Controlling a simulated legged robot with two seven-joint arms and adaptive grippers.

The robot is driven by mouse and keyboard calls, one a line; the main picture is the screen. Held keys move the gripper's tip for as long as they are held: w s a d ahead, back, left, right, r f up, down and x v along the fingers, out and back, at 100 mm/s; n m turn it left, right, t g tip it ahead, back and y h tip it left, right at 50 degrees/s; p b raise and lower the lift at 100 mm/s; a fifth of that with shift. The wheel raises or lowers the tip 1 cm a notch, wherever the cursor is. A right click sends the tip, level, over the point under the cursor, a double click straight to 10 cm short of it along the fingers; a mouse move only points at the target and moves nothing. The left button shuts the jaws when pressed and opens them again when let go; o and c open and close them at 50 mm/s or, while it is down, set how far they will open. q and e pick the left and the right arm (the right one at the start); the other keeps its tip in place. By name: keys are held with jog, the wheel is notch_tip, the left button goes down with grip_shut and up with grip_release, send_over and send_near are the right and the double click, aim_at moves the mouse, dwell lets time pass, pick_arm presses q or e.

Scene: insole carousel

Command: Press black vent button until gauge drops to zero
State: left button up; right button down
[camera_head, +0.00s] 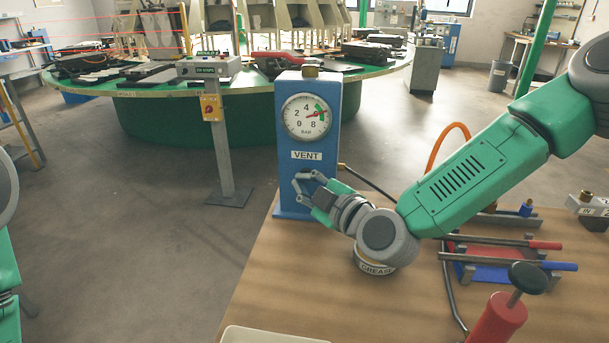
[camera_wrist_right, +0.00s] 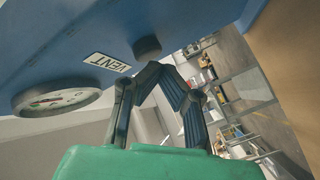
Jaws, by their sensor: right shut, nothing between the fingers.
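The blue vent post (camera_head: 290,203) stands at the back left of the wooden bench. Its round white gauge (camera_head: 306,117) has a red needle pointing right, toward a green band. The gauge also shows in the right wrist view (camera_wrist_right: 56,101), along with the white VENT label (camera_wrist_right: 107,62). The black vent button (camera_wrist_right: 147,46) sits beside that label; in the head view my fingers cover it. My right gripper (camera_head: 301,178) is shut and empty, with its fingertips (camera_wrist_right: 158,69) right by the button. I cannot tell whether they touch it. My left gripper is out of view.
A grease tin (camera_head: 376,268) sits below my right wrist. An orange hose (camera_head: 447,143) and a red-and-blue fixture (camera_head: 490,272) lie to the right. A red cylinder with a black knob (camera_head: 497,318) is at the front right, and a pale tray (camera_head: 262,334) is at the front edge.

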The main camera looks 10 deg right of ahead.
jog(key=shift+d, duration=0.15)
jog(key=shift+w+d, duration=0.15)
jog(key=shift+w, duration=0.35)
dwell(2.1)
jog(key=shift+s, duration=0.1)
dwell(0.3)
jog(key=shift+s+a, duration=0.35)
jog(key=shift+s, duration=0.45)
jog(key=shift+s+a+p, duration=0.15)
jog(key=shift+s+a, duration=0.15)
jog(key=shift+s, duration=0.45)
jog(key=shift+s+a+p, duration=0.15)
jog(key=shift+s+a, duration=0.2)
jog(key=shift+s, duration=0.45)
jog(key=shift+s+a+p, duration=0.15)
jog(key=shift+s+a, duration=0.15)
jog(key=shift+s, duration=0.45)
